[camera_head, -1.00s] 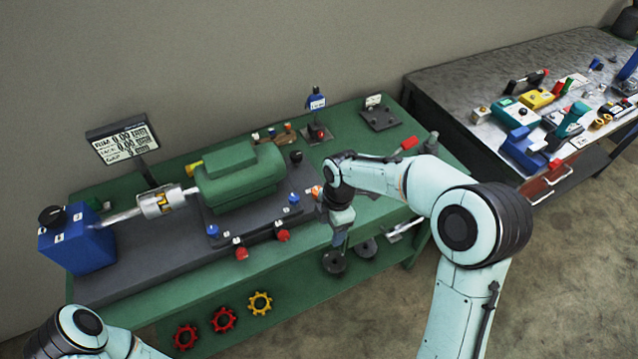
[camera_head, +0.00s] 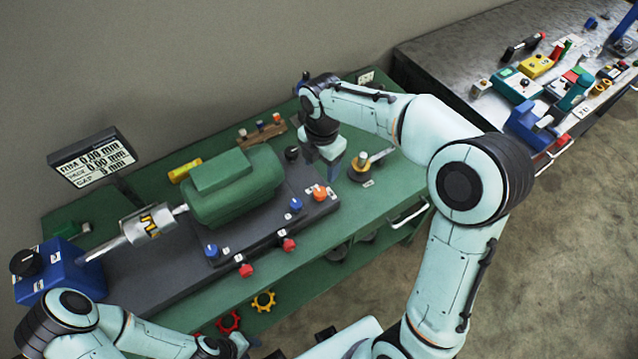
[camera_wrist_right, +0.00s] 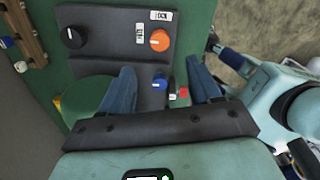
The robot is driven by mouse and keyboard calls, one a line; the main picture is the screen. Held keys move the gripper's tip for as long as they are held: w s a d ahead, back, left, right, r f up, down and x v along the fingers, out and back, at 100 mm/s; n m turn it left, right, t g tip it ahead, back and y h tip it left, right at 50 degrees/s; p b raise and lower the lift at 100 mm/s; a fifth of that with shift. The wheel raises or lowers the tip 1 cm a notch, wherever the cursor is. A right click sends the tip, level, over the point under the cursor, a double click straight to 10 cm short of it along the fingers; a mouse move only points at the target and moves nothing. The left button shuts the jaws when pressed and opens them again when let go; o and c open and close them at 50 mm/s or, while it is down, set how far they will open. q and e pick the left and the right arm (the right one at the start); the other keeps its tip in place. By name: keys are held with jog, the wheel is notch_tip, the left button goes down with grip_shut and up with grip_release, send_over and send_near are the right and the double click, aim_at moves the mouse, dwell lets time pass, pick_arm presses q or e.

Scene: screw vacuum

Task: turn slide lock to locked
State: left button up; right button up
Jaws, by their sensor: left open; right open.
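An orange knob (camera_head: 319,192) with a white mark, which I take for the slide lock, sits on the dark base plate (camera_head: 262,236) right of the green motor-like housing (camera_head: 237,190). In the right wrist view the orange knob (camera_wrist_right: 160,40) has two small white labels beside it; their text is hard to read. My right gripper (camera_head: 333,162) points down beyond the knob in the head view. In the wrist view its fingers (camera_wrist_right: 163,78) are apart and empty, with the orange knob ahead of them, untouched. My left gripper (camera_head: 240,344) shows only partly at the bottom edge.
A blue knob (camera_head: 295,205) stands close to the orange one, and a black knob (camera_head: 292,154) sits further back. Red knobs (camera_head: 289,244) line the front edge. A round stand (camera_head: 366,168) is right of my right gripper. A display (camera_head: 92,156) stands at left.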

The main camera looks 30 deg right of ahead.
aim_at(321, 191)
notch_tip(321, 191, down, 11)
jog(key=shift+w+r+b, duration=0.1)
jog(key=shift+b, duration=0.3)
jog(key=c, duration=1.1)
